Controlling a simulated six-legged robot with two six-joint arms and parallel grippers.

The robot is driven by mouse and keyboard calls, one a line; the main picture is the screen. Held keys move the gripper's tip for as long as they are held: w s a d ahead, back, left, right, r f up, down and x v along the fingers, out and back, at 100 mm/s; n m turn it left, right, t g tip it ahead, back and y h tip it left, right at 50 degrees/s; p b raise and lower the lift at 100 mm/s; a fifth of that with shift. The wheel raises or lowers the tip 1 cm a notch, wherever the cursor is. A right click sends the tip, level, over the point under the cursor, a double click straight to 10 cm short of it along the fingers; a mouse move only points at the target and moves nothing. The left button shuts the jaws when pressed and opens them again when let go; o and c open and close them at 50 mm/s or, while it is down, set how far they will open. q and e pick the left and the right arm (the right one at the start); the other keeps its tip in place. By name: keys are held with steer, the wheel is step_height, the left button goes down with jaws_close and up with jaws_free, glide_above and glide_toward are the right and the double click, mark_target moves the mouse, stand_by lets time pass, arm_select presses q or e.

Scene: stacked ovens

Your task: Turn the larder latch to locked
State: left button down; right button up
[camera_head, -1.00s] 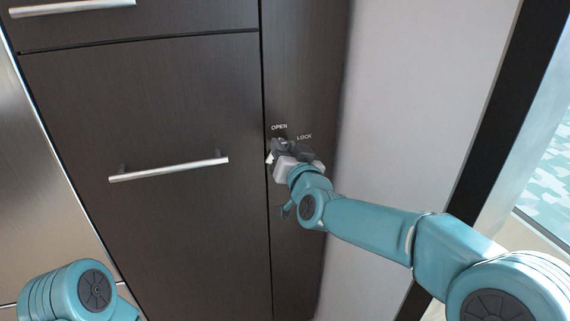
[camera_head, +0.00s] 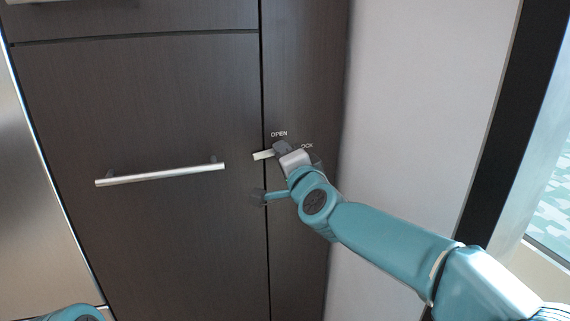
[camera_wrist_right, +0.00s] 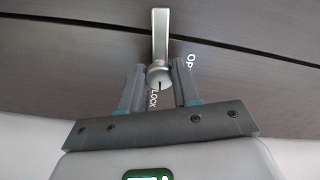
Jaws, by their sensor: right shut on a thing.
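The larder latch is a silver lever on a round hub. In the head view its lever (camera_head: 263,155) points left across the gap between the narrow dark panel and the wide door front. In the right wrist view the lever (camera_wrist_right: 160,35) points up from the hub. My right gripper (camera_head: 282,149) is shut on the latch at its hub end, with one finger on each side in the right wrist view (camera_wrist_right: 158,84). The hub is hidden behind the gripper in the head view. My left gripper is out of view.
The OPEN label (camera_head: 279,134) is above the gripper; the LOCK label (camera_head: 307,146) is partly covered by it. A long bar handle (camera_head: 160,175) juts from the dark door front at left. A pale wall (camera_head: 420,100) stands on the right.

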steer(key=shift+m+b, duration=0.3)
steer(key=shift+m, duration=0.5)
steer(key=o, duration=1.1)
steer(key=shift+c, duration=0.2)
steer(key=b+v, duration=0.1)
steer(key=v, duration=1.5)
steer(key=shift+b, duration=0.35)
steer(key=shift+s, duration=0.25)
